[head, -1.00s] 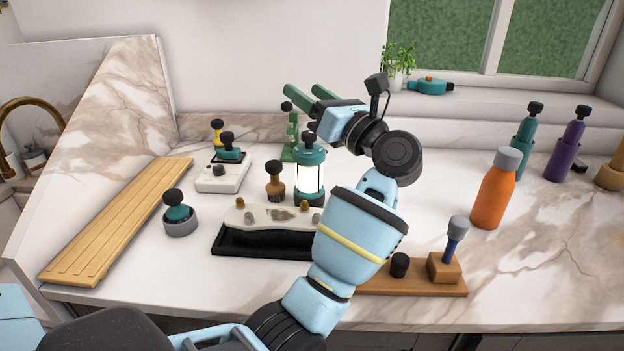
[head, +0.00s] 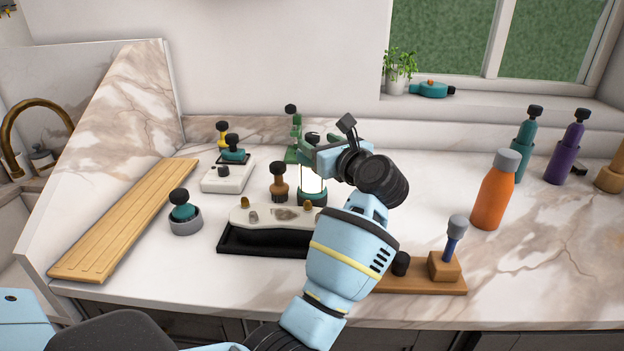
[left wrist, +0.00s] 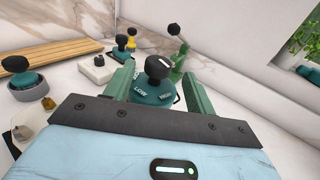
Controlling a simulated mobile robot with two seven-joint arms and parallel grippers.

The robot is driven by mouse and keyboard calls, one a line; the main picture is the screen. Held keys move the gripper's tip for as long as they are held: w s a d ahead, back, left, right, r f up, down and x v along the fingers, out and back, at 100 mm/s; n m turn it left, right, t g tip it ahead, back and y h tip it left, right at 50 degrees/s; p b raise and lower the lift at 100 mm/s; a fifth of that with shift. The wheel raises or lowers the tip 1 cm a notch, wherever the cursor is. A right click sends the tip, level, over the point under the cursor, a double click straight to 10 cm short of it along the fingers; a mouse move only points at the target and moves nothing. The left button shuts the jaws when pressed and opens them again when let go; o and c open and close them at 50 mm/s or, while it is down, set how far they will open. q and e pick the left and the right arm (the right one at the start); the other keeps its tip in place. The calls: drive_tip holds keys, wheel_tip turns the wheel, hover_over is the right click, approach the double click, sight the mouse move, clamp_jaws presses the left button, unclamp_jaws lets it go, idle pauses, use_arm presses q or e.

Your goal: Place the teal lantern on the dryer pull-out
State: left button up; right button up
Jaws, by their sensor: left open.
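The teal lantern (head: 312,182) stands upright on the counter, its lit white body and teal base showing in the head view and its top hidden behind my gripper. My left gripper (head: 318,140) is over its top, open. In the left wrist view, the lantern's teal cap with a black knob (left wrist: 152,92) sits between the two green fingers, with a gap visible at the sides. A low black tray (head: 262,250) with a pale, knobbed top stands in front of the lantern; I cannot tell whether it is the dryer pull-out. My right gripper is not in view.
A brown-handled brush (head: 279,183) stands close left of the lantern, and a green stand (head: 294,140) is behind it. A wooden board (head: 125,220) lies at left. A wooden block (head: 444,266) and an orange bottle (head: 494,195) are at right. The counter between has free room.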

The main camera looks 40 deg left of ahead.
sight(308, 134)
use_arm(q)
drive_tip(key=x, duration=0.3)
drive_tip(key=p+x, duration=0.1)
drive_tip(key=x, duration=0.1)
drive_tip(key=shift+s+a+r, duration=0.1)
drive_tip(key=shift+s+r, duration=0.05)
drive_tip(key=shift+r, duration=0.15)
clamp_jaws()
